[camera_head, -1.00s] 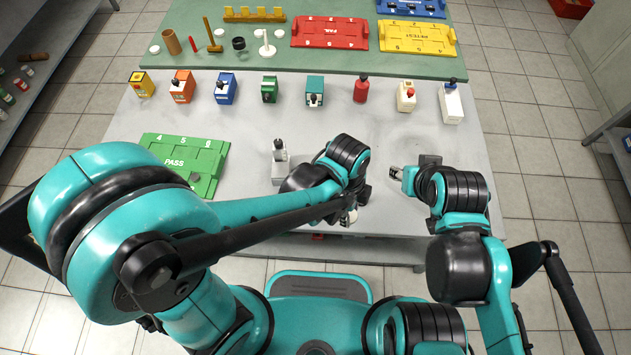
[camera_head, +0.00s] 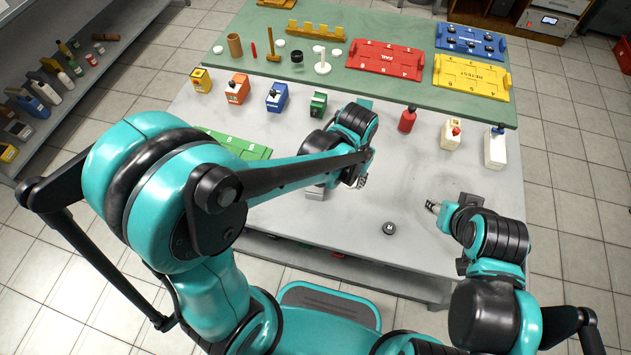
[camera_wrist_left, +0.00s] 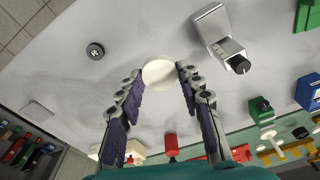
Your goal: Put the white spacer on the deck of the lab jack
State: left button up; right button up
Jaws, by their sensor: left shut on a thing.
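The white spacer (camera_wrist_left: 158,72) is a round white disc between the fingertips of my left gripper (camera_wrist_left: 160,78) in the left wrist view. My left gripper (camera_head: 361,182) is shut on it above the grey table; the arm hides most of this in the head view. A silver metal device with a black knob (camera_wrist_left: 218,35), possibly the lab jack, stands close beside the spacer. In the head view it is mostly hidden behind my left arm, its base showing (camera_head: 315,193). My right gripper (camera_head: 432,207) is low over the table at right; its finger gap is unclear.
A small black puck (camera_head: 389,228) lies near the front edge. A grey square plate (camera_head: 470,198) is beside my right gripper. A green tray (camera_head: 240,146) lies at left.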

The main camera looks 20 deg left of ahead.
pick_arm(q)
jog(key=w+a+f+b, duration=0.1)
jog(key=a+f, duration=0.1)
jog(key=a, duration=0.1)
jog(key=a+f+b, duration=0.1)
jog(key=a+f, duration=0.1)
jog(key=a, duration=0.2)
jog(key=w+a+f+b, duration=0.1)
jog(key=a+f, duration=0.1)
jog(key=a, duration=0.1)
jog(key=shift+w+a+f, duration=0.25)
jog(key=shift+w+f, duration=0.1)
jog(key=shift+f+b, duration=1.1)
jog(key=shift+f, duration=0.85)
jog(key=shift+f, duration=0.1)
jog(key=o, duration=0.9)
